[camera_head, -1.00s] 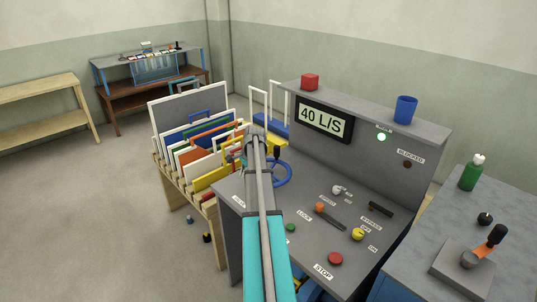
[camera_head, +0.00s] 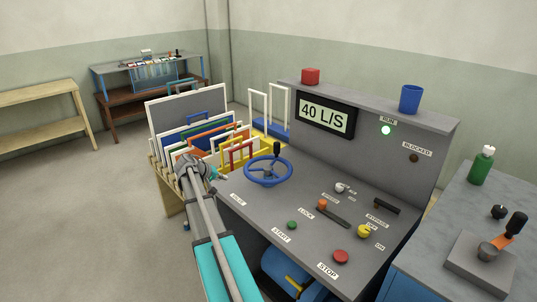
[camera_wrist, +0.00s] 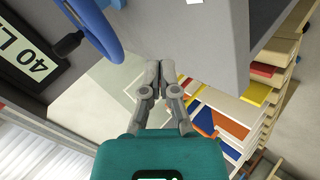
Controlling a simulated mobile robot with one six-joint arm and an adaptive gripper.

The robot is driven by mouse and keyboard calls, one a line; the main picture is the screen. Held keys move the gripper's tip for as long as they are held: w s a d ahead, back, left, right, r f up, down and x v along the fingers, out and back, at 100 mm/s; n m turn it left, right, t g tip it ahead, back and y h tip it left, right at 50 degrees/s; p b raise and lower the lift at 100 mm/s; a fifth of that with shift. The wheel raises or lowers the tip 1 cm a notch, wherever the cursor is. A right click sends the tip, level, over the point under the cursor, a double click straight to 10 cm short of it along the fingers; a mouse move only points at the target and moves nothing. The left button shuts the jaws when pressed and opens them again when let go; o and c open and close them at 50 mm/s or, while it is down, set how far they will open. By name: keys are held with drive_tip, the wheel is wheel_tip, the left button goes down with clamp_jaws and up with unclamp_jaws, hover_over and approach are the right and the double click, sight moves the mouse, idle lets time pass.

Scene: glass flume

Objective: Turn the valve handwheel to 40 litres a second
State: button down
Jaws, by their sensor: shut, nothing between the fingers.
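The blue valve handwheel (camera_head: 268,171) with a black knob lies on the left part of the grey control desk (camera_head: 330,195). The display (camera_head: 325,116) above the desk reads "40 L/S". My gripper (camera_head: 192,166) is to the left of the handwheel, off the desk's left edge and apart from the wheel. In the wrist view my gripper (camera_wrist: 159,68) is shut and empty, its fingertips together. Part of the handwheel (camera_wrist: 98,28) and its black knob (camera_wrist: 68,45) show at the wrist view's upper left. The green lamp (camera_head: 386,130) marked RUN is lit.
A rack of coloured panels and frames (camera_head: 196,120) stands behind and left of my gripper. The desk carries an orange-tipped lever (camera_head: 322,204), a yellow knob (camera_head: 364,231) and a red stop button (camera_head: 341,257).

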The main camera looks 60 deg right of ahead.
drive_tip(key=shift+w+a+r+n+h+b, duration=0.25)
drive_tip(key=shift+w+a+n+h+b, duration=0.25)
drive_tip(key=shift+n+h, duration=0.3)
drive_tip(key=shift+w+a+r+n, duration=0.1)
drive_tip(key=shift+w+r+n, duration=0.1)
drive_tip(key=shift+n, duration=0.1)
drive_tip(key=shift+w+r+h+b, duration=0.15)
drive_tip(key=shift+h+b, duration=0.15)
drive_tip(key=shift+h, duration=0.2)
drive_tip(key=d+r+n+g+h+b, duration=0.1)
drive_tip(key=d+h+b, duration=0.1)
drive_tip(key=d, duration=0.6)
drive_tip(key=s+d+r+n+g+h+b, duration=0.1)
drive_tip(key=d+r+h+b, duration=0.1)
drive_tip(key=d, duration=0.5)
drive_tip(key=shift+d+r+h+b, duration=0.15)
drive_tip(key=shift+d+h+b, duration=0.2)
drive_tip(key=shift+h+b, duration=0.35)
drive_tip(key=shift+s+d, duration=0.1)
drive_tip(key=shift+d, duration=0.05)
